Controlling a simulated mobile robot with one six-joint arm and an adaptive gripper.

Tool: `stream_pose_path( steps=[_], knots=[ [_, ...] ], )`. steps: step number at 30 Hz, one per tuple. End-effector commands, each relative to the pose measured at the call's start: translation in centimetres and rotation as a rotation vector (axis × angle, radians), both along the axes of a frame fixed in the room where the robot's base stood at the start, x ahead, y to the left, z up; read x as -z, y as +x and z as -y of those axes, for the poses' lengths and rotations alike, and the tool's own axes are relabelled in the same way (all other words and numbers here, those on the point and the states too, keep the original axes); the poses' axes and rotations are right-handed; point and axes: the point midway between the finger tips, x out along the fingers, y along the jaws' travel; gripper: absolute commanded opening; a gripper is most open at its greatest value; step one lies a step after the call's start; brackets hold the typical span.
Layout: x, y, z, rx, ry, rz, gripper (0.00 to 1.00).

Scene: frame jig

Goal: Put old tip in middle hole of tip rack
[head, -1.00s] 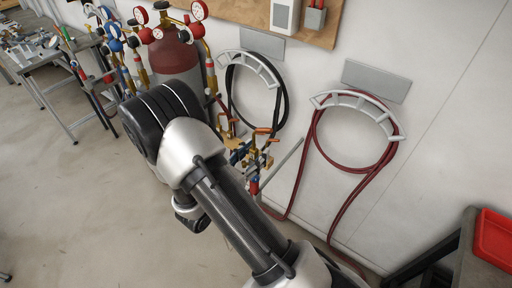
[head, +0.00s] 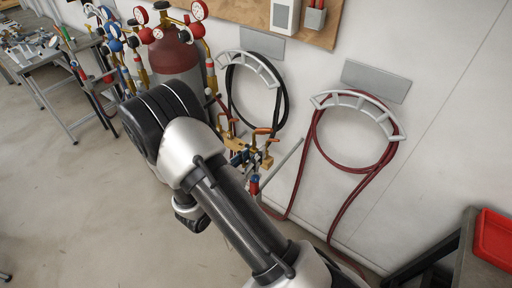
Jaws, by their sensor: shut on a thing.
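My arm crosses the middle of the head view from the lower right up to the black elbow. My gripper is not in view; the arm hides what lies behind it. I see neither the old tip nor the tip rack, so what the gripper holds and its place relative to the rack cannot be told. A torch-like cluster of brass fittings with orange levers (head: 262,132) shows just right of the arm, partly hidden by it.
A dark red gas cylinder (head: 172,58) with gauges stands behind the arm. A black hose (head: 284,92) and a red hose (head: 317,140) hang on wall holders. A red tray (head: 494,240) sits at the right edge. A workbench (head: 38,62) stands far left. Open floor lies at lower left.

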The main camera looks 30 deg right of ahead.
Motion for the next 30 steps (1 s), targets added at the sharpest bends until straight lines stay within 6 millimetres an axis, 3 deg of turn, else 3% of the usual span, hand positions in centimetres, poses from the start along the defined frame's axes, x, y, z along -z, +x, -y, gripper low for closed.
stream_pose_path(
  steps=[7, 30],
  knots=[
    [-0.2, 0.1, 0.0, 0.000, 0.000, 0.004, 0.00],
    [-4.1, 0.0, 0.0, 0.000, 0.000, 0.000, 0.00]
  ],
)
